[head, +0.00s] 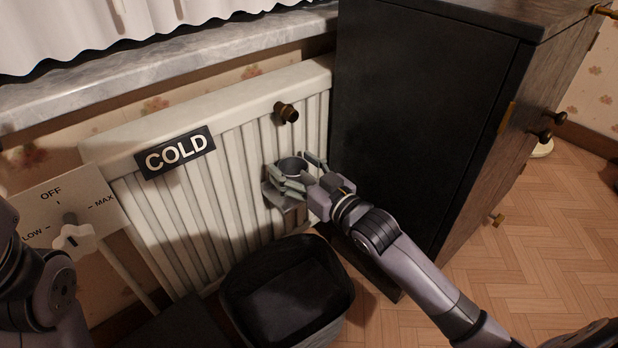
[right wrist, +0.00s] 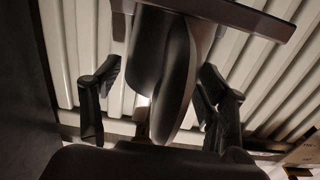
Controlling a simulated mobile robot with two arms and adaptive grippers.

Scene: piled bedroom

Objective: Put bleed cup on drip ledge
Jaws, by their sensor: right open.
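The bleed cup (head: 292,166) is a small grey round cup in front of the white radiator. It appears to stand upright on the drip ledge (head: 283,201), a small grey ledge at the radiator's face. My right gripper (head: 301,174) is open, with one finger on each side of the cup. In the right wrist view the dark cup (right wrist: 165,75) sits between the spread fingers (right wrist: 158,98), with gaps on both sides. The ledge (right wrist: 245,12) crosses the top there, against the cup's end. Part of my left arm shows at the left edge; its gripper is out of view.
A brass valve (head: 286,112) sticks out above the cup. A black cabinet (head: 420,120) stands close on the right. A black-lined bin (head: 288,300) is below the ledge. A COLD sign (head: 175,152) and a dial panel (head: 65,208) are on the left.

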